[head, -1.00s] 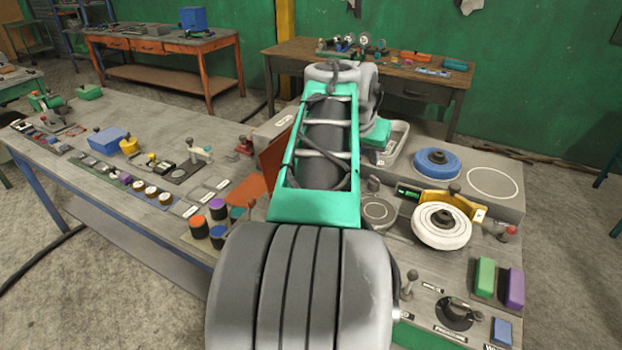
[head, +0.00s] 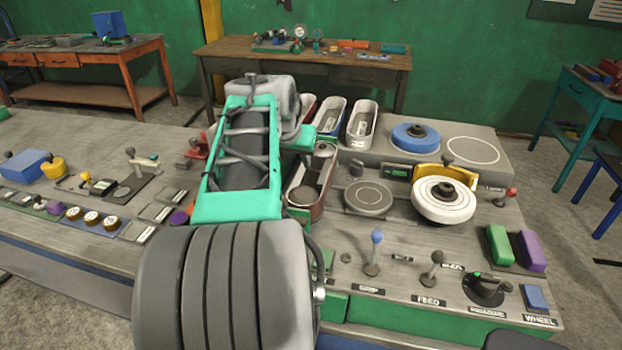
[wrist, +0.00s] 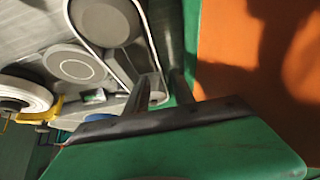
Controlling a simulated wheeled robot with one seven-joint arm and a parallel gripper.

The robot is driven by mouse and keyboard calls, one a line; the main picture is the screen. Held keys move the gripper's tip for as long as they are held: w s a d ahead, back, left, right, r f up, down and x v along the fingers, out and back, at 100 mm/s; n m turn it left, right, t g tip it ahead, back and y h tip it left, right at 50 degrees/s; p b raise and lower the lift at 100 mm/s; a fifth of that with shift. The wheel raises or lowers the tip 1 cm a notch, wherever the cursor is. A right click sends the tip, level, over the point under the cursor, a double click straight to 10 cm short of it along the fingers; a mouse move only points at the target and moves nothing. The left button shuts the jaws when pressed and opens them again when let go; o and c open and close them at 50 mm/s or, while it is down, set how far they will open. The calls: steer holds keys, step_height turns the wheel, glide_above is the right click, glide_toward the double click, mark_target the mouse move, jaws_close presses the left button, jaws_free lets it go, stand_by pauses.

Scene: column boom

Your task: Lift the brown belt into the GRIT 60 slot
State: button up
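My gripper (wrist: 165,80) shows in the wrist view as two thin grey fingers with a narrow gap between them and nothing clearly gripped. In the head view my arm hides it. An oval loop with a brownish rim (head: 293,205) stands just right of my arm in the head view; I cannot tell surely that it is the brown belt. In the wrist view a pale-edged loop (wrist: 113,70) around round grey discs lies close to the left finger. Three long oval slots (head: 363,127) stand behind the machine; I cannot read a GRIT 60 label.
A large orange-brown surface (wrist: 250,120) fills the right of the wrist view. A white wheel (head: 443,200) and a blue disc (head: 415,137) stand to the right. Several levers, one blue-topped (head: 373,250), rise along the front. The workbench's left (head: 90,135) holds small parts.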

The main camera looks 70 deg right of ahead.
mark_target(300, 167)
steer(key=p+x, duration=0.1)
steer(key=x, duration=0.4)
steer(key=shift+w+f, duration=0.1)
steer(key=shift+f, duration=0.15)
steer(key=shift+a, duration=0.1)
steer(key=shift+c, duration=0.2)
jaws_close()
